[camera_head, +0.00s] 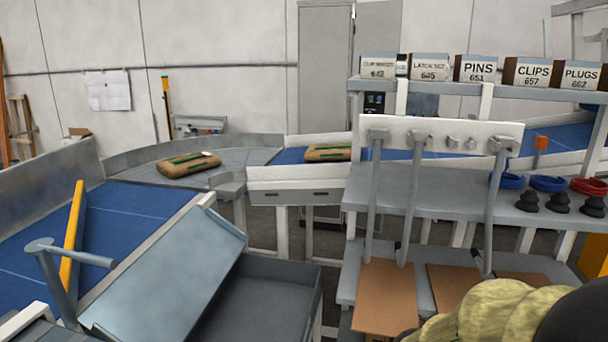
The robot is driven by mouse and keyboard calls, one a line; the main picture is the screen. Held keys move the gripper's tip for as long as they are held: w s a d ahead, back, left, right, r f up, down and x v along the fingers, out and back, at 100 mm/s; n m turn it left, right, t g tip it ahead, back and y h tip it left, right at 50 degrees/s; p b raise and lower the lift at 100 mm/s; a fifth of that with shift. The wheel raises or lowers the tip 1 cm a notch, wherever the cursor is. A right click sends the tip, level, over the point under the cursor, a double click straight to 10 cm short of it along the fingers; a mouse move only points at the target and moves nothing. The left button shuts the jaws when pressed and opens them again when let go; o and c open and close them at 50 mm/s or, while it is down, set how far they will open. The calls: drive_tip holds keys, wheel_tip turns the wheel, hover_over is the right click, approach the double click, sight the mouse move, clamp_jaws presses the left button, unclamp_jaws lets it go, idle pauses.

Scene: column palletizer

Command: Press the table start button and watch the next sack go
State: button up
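One brown sack with green stripes (188,163) lies flat on the grey curved conveyor section (240,157) at left centre. A second, similar sack (328,152) lies behind it on a blue belt (291,155), its right end hidden by the white panel of the rack. A small dark control box (375,103) shows behind the rack; I cannot tell if the start button is on it. No button is clearly seen. My gripper is not in view.
A wide blue belt (120,212) with a yellow bar (72,238) lies at left. A tilted grey plate (180,270) stands in front. A grey rack (440,185) with labelled boxes (476,69) fills the right. A pale yellow ribbed shape (490,312), unclear, blocks the lower right.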

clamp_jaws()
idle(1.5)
